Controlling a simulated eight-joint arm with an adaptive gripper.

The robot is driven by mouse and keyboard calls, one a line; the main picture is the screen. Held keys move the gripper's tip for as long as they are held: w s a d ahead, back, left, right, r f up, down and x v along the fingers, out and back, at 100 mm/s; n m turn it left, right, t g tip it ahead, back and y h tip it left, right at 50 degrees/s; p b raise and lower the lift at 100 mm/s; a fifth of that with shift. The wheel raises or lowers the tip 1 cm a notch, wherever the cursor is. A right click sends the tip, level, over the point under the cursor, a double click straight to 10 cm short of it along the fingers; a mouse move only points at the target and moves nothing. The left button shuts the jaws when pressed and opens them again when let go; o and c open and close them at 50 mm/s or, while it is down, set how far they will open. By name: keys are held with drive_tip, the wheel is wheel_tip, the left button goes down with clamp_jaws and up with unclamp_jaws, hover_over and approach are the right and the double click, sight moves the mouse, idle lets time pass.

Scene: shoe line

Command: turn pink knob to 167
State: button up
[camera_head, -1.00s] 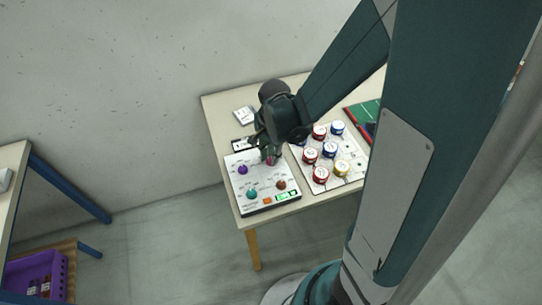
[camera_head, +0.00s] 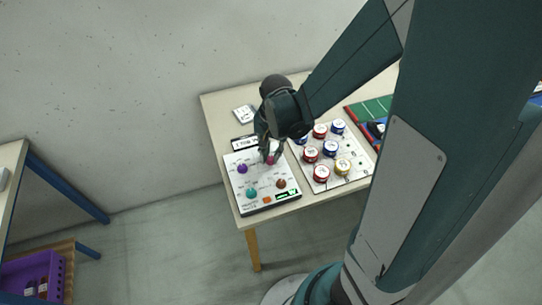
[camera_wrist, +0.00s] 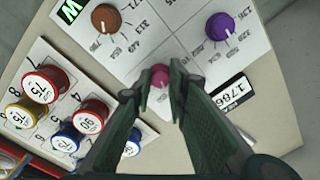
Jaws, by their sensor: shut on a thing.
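The pink knob (camera_wrist: 160,76) sits on the white control panel (camera_head: 262,205); it also shows in the head view (camera_head: 271,160). My gripper (camera_wrist: 162,90) has its two fingers on either side of the pink knob and is shut on it. The knob's pointer and the numbers around it are too small or hidden to read. The panel also carries a purple knob (camera_head: 242,168), a teal knob (camera_head: 251,194) and a brown knob (camera_head: 281,183). In the wrist view the purple knob (camera_wrist: 220,26) and brown knob (camera_wrist: 105,18) lie beyond my fingertips.
A white board (camera_head: 350,184) with several red, blue and yellow round pieces stands right of the panel. A small label reading 1786 (camera_wrist: 232,92) lies beside the panel. A white device (camera_head: 245,114) is at the table's back left. A green board (camera_head: 372,108) is farther right.

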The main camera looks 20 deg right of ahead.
drive_tip(key=n+b, duration=0.1)
drive_tip(key=n, duration=0.3)
drive_tip(key=shift+f+n, duration=0.1)
drive_tip(key=shift+n, duration=0.2)
drive_tip(key=n+b, duration=0.1)
drive_tip(key=n, duration=0.3)
drive_tip(key=shift+n, duration=0.3)
drive_tip(key=n, duration=0.4)
drive_tip(key=shift+w+n+g, duration=0.1)
drive_tip(key=shift+n+g, duration=0.2)
drive_tip(key=shift+n+b, duration=0.45)
drive_tip(key=shift+n, duration=1.55)
drive_tip(key=o, duration=0.9)
drive_tip(key=shift+r, duration=0.2)
